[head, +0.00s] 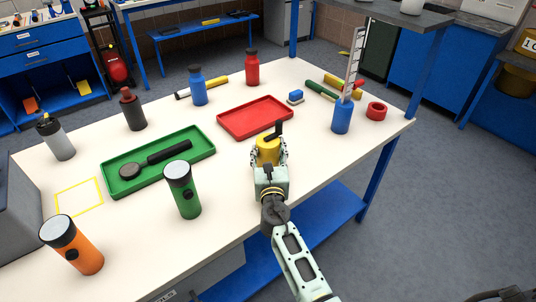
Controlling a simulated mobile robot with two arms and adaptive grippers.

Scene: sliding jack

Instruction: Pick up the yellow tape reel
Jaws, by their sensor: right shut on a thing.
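My right gripper (268,160) reaches over the front middle of the white table (320,170). It is shut on a rounded yellow thing, which looks like the yellow tape reel (266,149). The gripper hides part of it, and a black piece rises at its far side. I cannot tell whether the reel touches the table top. My left gripper is out of view.
A red tray (256,118) lies just beyond the gripper. A green tray (118,188) with a black-handled tool is to the left, near a green flashlight (183,190). A blue cup (341,118) and a red tape reel (376,111) stand right.

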